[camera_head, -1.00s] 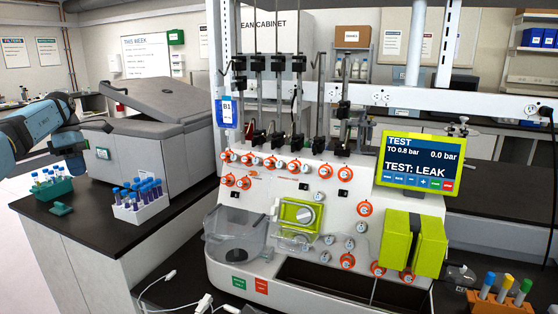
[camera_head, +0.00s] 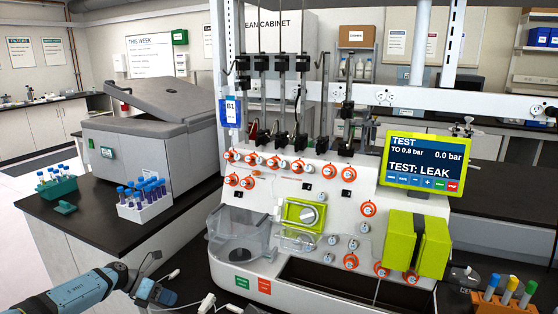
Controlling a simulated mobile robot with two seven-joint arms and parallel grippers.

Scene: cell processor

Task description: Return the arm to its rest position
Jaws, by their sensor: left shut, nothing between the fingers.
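My left arm (camera_head: 75,293) comes in low from the left edge, blue and black. Its left gripper (camera_head: 162,295) is shut and empty. It is low in the picture, left of the cell processor's white front (camera_head: 235,282), and seems apart from it. Its fingertips are small and dark against the bench, so their exact outline is hard to see. My right gripper does not show. The cell processor's screen (camera_head: 425,163) reads "TEST: LEAK" and 0.0 bar.
A white rack (camera_head: 148,210) of blue-capped tubes and a green rack (camera_head: 58,187) stand on the left bench. A grey lidded machine (camera_head: 140,155) is behind them. White cable ends (camera_head: 205,301) lie near my gripper. An orange rack (camera_head: 490,303) of tubes is at bottom right.

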